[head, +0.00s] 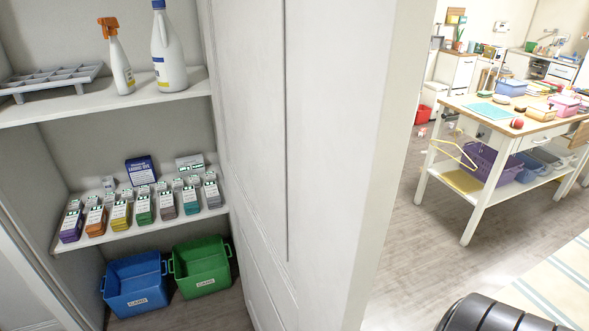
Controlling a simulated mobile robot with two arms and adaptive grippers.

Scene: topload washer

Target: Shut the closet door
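The closet door (335,150) is a tall white panel standing open in the middle of the head view. Its edge points toward me, and the closet interior (110,150) is exposed on its left. No handle shows on the visible part of the door. A black ribbed part at the bottom right looks like part of my own arm, apart from the door in the picture. Neither gripper's fingers are in view.
Closet shelves (140,103) hold bottles, a tray and small boxes. A blue bin (135,285) and a green bin (202,267) stand on the closet floor. Right of the door is open wooden floor (420,255), then a white worktable (474,212) and a striped rug (550,290).

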